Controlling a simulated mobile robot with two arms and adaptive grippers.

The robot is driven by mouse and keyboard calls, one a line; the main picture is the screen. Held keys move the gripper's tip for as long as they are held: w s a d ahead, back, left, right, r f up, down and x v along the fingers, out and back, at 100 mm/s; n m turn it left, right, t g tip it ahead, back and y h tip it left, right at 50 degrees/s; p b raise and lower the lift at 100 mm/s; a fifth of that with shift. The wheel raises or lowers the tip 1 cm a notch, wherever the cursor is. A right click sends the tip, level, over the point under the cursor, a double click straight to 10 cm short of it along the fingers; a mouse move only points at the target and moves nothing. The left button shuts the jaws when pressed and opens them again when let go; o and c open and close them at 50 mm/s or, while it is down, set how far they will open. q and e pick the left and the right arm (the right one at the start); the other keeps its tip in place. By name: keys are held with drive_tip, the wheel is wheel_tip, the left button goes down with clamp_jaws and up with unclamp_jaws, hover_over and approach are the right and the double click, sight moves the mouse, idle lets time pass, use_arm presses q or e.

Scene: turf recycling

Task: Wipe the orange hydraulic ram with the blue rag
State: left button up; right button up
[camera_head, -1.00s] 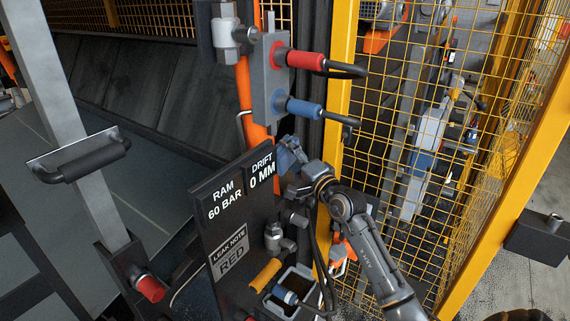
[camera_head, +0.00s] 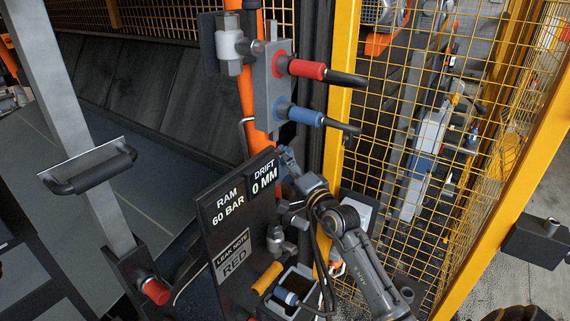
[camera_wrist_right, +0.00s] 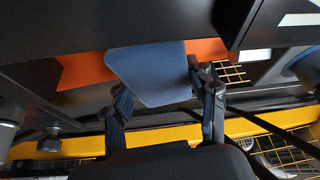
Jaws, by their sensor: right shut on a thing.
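The orange hydraulic ram (camera_head: 247,95) runs steeply down behind the valve block and the black sign panel in the head view. In the right wrist view it is an orange band (camera_wrist_right: 87,70) behind the blue rag (camera_wrist_right: 150,72). My right gripper (camera_wrist_right: 165,90) is shut on the rag, which hangs flat between the fingers and overlaps the ram. I cannot tell whether rag and ram touch. In the head view my right gripper (camera_head: 288,172) is at the panel's right edge, partly hidden by it. The rag is barely visible there. My left gripper is not in view.
The black sign panel (camera_head: 222,225) stands close left of my right gripper. Above is a grey valve block (camera_head: 265,90) with red (camera_head: 306,69) and blue (camera_head: 305,116) hose fittings. A yellow mesh fence (camera_head: 341,125) stands to the right. An open bin (camera_head: 293,290) sits below.

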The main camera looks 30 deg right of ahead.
drive_tip(key=s+d, duration=0.2)
drive_tip(key=s, duration=0.3)
drive_tip(key=shift+s+d+b, duration=0.15)
drive_tip(key=shift+s+b, duration=0.2)
idle(0.3)
drive_tip(key=s, duration=0.1)
drive_tip(key=s+d, duration=0.1)
drive_tip(key=shift+s+b, duration=0.35)
